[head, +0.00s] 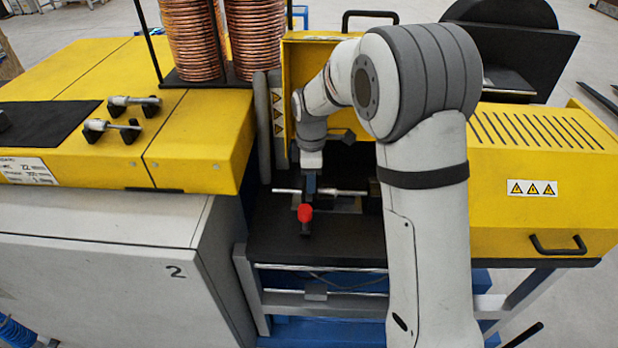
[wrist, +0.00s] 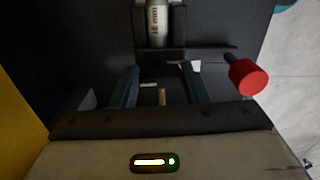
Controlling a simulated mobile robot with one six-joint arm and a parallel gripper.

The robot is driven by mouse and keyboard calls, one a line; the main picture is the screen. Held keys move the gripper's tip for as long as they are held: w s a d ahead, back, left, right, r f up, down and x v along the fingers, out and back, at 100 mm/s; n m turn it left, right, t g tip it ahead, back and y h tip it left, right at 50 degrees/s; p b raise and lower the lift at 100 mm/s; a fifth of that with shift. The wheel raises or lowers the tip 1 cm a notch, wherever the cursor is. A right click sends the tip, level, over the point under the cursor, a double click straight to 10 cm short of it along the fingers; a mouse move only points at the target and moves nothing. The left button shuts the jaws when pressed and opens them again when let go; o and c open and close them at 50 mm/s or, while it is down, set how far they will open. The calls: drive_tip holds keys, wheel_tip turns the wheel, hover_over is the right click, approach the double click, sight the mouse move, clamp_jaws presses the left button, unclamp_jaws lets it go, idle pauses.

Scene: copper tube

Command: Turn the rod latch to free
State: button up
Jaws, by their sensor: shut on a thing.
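The rod latch shows as a red round knob (head: 305,213) on a dark arm, low at the front of the black machine bed. In the wrist view the red knob (wrist: 248,78) is to the right, outside my fingers. My gripper (head: 309,187) points down just behind the knob, at the latch. In the wrist view my gripper (wrist: 160,72) has its two fingers apart, closed on the latch's body, which is dark and mostly hidden. A silver rod (head: 347,192) lies crosswise beside the fingers. A grey cylinder marked 16 mm (wrist: 158,24) stands ahead of the fingers.
A yellow cover (head: 540,180) with a black handle is on the right. A yellow panel (head: 297,75) stands behind the gripper, with copper tube coils (head: 190,40) at its left. A grey cabinet (head: 110,245) is at the front left. My arm hides part of the bed.

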drive_tip(key=shift+r+m, duration=0.1)
drive_tip(key=shift+m, duration=0.3)
drive_tip(key=o, duration=1)
drive_tip(key=shift+r+b, duration=0.6)
drive_tip(key=shift+r, duration=3.25)
drive_tip(key=shift+d, duration=0.1)
